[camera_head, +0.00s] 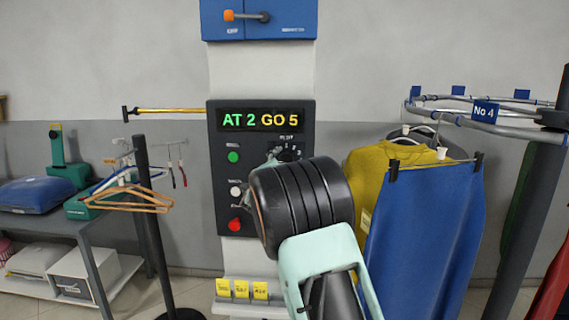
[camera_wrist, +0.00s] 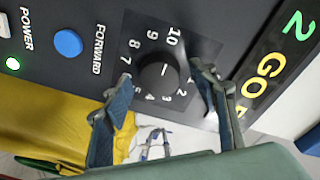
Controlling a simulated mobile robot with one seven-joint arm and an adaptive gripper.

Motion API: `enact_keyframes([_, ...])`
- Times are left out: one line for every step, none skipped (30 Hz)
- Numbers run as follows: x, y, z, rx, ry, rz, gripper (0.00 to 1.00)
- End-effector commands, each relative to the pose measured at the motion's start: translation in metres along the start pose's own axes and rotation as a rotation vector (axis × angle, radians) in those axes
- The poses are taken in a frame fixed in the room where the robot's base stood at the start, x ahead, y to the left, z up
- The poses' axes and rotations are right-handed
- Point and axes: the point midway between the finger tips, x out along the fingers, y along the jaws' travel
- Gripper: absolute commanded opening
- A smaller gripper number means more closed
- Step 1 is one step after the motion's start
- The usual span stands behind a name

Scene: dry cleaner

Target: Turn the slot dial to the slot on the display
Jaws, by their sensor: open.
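The slot dial (camera_wrist: 158,72) is a round black knob with a white line, inside a printed ring of numbers on the dark control panel. The display (camera_head: 261,119) on the panel reads "AT 2 GO 5"; part of it also shows at the right of the wrist view (camera_wrist: 268,75). My gripper (camera_wrist: 163,82) is open, one finger on each side of the dial in the wrist view, with visible gaps to the knob. I cannot tell how deep the fingertips reach. In the head view my wrist hides most of the dial and much of the gripper.
A green button (camera_head: 233,157), a white button (camera_head: 236,191) and a red button (camera_head: 235,225) line the panel's left side. A blue garment (camera_head: 425,225) and a yellow garment (camera_head: 372,175) hang close on the right. A rack with hangers (camera_head: 130,195) stands left.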

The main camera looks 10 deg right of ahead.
Motion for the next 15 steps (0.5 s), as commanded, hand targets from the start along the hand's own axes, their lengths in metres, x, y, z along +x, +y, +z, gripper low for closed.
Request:
enact_keyframes([0.0, 0.0, 0.0, 0.0, 0.0, 0.0, 0.53])
enact_keyframes([0.0, 0.0, -0.0001, 0.0, 0.0, 0.0, 0.53])
enact_keyframes([-0.0001, 0.0, 0.0, 0.0, 0.0, 0.0, 0.53])
enact_keyframes([-0.0001, 0.0, 0.0, 0.0, 0.0, 0.0, 0.53])
enact_keyframes([-0.0002, -0.0001, 0.0, 0.0, 0.0, 0.0, 0.51])
enact_keyframes([-0.0002, -0.0001, 0.0, 0.0, 0.0, 0.0, 0.47])
enact_keyframes([-0.0002, -0.0001, 0.0, 0.0, 0.0, 0.0, 0.43])
enact_keyframes([-0.0003, -0.0001, 0.0, 0.0, 0.0, 0.0, 0.4])
enact_keyframes([-0.0003, -0.0002, 0.0, 0.0, 0.0, 0.0, 0.36])
enact_keyframes([-0.0003, -0.0002, 0.0, 0.0, 0.0, 0.0, 0.32])
enact_keyframes([-0.0003, -0.0002, 0.0, 0.0, 0.0, 0.0, 0.29])
enact_keyframes([-0.0004, -0.0002, 0.0, 0.0, 0.0, 0.0, 0.25])
enact_keyframes([-0.0004, -0.0002, 0.0, 0.0, 0.0, 0.0, 0.21])
enact_keyframes([-0.0004, -0.0002, 0.0001, 0.0, 0.0, 0.0, 0.18])
enact_keyframes([-0.0004, -0.0002, 0.0, 0.0, 0.0, 0.0, 0.14])
